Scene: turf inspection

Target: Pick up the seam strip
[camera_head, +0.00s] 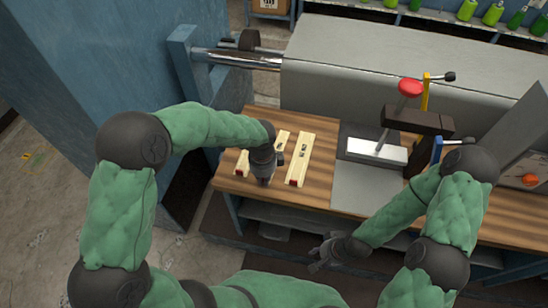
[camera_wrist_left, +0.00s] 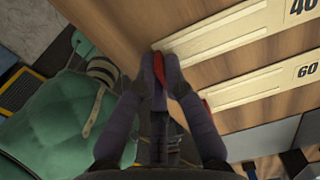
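Three pale wooden seam strips with red ends lie on the striped wooden bench top: a left one (camera_head: 242,163), a middle one (camera_head: 283,137) and a right one (camera_head: 300,158). In the left wrist view, the strip marked 40 (camera_wrist_left: 225,36) and the strip marked 60 (camera_wrist_left: 262,86) show. My left gripper (camera_head: 265,182) is at the near end of the middle strip and hides that end. In the left wrist view its fingertips (camera_wrist_left: 160,62) close in on the red end of the strip marked 40. My right gripper (camera_head: 326,254) hangs in front of the bench, away from the strips.
A grey plate with a clamp-like fixture (camera_head: 378,150) and red knob (camera_head: 410,87) stands right of the strips. A large grey roller cover (camera_head: 340,60) is behind the bench. A blue frame post (camera_head: 185,80) stands at the left. Green bottles (camera_head: 467,10) line a back shelf.

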